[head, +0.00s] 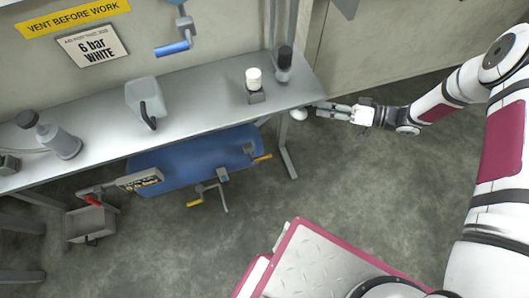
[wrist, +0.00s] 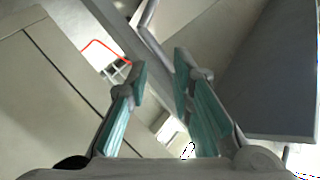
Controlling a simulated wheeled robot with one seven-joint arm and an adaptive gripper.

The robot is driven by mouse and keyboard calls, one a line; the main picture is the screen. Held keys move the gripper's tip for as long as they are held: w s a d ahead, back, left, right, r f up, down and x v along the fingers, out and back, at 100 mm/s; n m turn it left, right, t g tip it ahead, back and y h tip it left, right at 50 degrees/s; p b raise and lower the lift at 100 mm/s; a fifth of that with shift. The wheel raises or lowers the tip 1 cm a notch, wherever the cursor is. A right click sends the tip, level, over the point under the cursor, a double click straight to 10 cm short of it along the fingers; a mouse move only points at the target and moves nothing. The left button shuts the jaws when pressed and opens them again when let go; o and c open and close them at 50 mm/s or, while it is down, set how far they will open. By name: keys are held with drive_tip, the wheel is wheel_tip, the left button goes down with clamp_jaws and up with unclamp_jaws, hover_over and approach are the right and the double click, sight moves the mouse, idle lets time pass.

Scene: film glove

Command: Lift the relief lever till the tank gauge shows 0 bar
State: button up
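The blue tank (head: 185,165) lies under the grey bench in the head view. A yellow-ended lever (head: 262,157) sticks out at its right end, and another yellow-handled part (head: 195,203) sits below its front. I cannot tell which one is the relief lever. No readable gauge face shows; a white rounded thing (head: 298,114) sits by the bench's right end, its nature unclear. My gripper (head: 318,107) is beside that end, right of the tank. In the wrist view my gripper (wrist: 156,72) has its teal-padded fingers apart, with nothing between them.
The bench (head: 200,100) carries a white-capped jar (head: 254,79), a dark-capped bottle (head: 284,65), a grey jug (head: 147,101) and a spray bottle (head: 58,138). A bench leg (head: 287,150) stands near my gripper. A grey bin (head: 90,222) is at lower left.

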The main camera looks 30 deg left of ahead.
sight(264, 156)
drive_tip(key=s+d+f+g+y+b, duration=0.1)
drive_tip(key=s+f+g, duration=0.3)
drive_tip(key=s, duration=0.4)
drive_tip(key=s+d+f+g+y+b, duration=0.1)
drive_tip(key=s+f+g+b, duration=0.1)
drive_tip(key=s+f+g, duration=0.35)
drive_tip(key=shift+t, duration=0.75)
drive_tip(key=x, duration=0.5)
drive_tip(key=r+b+x, duration=0.1)
drive_tip(key=x, duration=0.4)
drive_tip(key=s+d+b+x, duration=0.1)
drive_tip(key=x, duration=0.4)
drive_tip(key=shift+w+r, duration=0.1)
drive_tip(key=shift+r, duration=0.3)
clamp_jaws()
